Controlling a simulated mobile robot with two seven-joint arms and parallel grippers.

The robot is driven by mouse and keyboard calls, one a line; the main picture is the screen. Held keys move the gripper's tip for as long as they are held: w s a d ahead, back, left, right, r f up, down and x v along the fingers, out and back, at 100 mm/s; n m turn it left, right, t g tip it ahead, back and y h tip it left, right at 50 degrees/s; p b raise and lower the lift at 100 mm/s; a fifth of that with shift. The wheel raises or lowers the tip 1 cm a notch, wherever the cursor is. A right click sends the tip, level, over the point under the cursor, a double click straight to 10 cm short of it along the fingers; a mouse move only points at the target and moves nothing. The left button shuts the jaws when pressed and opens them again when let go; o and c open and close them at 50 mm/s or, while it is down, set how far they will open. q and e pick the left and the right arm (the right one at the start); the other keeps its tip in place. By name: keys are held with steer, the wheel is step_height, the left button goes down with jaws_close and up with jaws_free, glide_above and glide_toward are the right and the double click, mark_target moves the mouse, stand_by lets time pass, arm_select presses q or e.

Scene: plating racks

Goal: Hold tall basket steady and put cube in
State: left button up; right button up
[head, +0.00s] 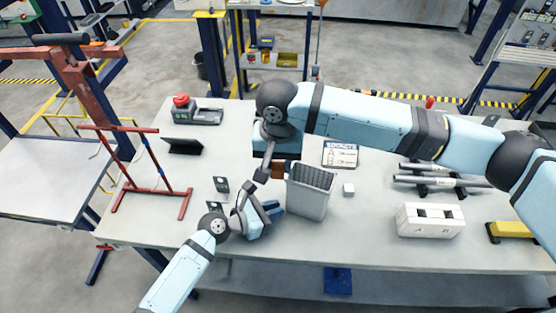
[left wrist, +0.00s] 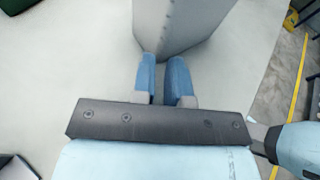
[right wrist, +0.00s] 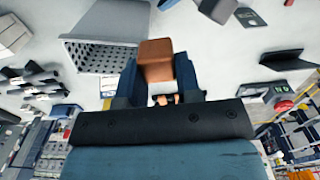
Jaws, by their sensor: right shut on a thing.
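The tall basket (head: 308,203) is grey and stands upright on the table, its slotted inside showing from above. It also shows in the left wrist view (left wrist: 180,25) and in the right wrist view (right wrist: 108,22). My left gripper (head: 276,210) is low at the basket's left side. In the left wrist view its fingers (left wrist: 165,70) stand a little apart with the basket's lower corner at their tips; I cannot tell whether they touch it. My right gripper (right wrist: 157,75) is shut on an orange-brown cube (right wrist: 156,52), held beside the basket's rim, not over its opening.
A small pale cube (head: 348,189) lies right of the basket. A white block with openings (head: 428,221) and metal bars are further right. A red frame (head: 150,185), a dark tablet (head: 184,146) and a red-button box (head: 191,113) are left. The front table edge is close.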

arm_select(q)
steer(key=o, duration=1.3)
